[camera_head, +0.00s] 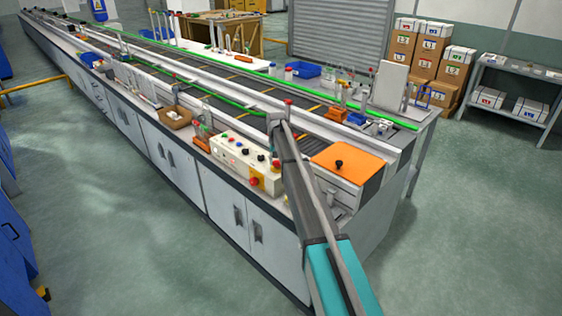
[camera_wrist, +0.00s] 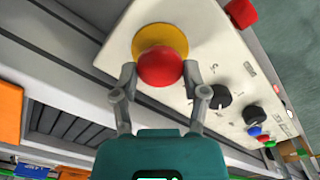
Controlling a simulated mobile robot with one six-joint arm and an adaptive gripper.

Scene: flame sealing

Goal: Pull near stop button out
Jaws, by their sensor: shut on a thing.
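The stop button, a red mushroom head on a yellow round base, fills the upper middle of the wrist view (camera_wrist: 160,68). It sits on a pale control panel (camera_wrist: 205,50). My gripper (camera_wrist: 160,76) has one finger on either side of the red head and is shut on it. In the head view, my arm reaches down to the right end of the panel (camera_head: 226,150), where a red cap (camera_head: 277,163) shows beside the gripper. The fingertips there are too small to make out.
A second red button (camera_wrist: 240,12) is at the panel's edge, with black knobs (camera_wrist: 220,97) and small coloured buttons beside the held one. An orange plate with a black knob (camera_head: 350,164) lies right of my arm.

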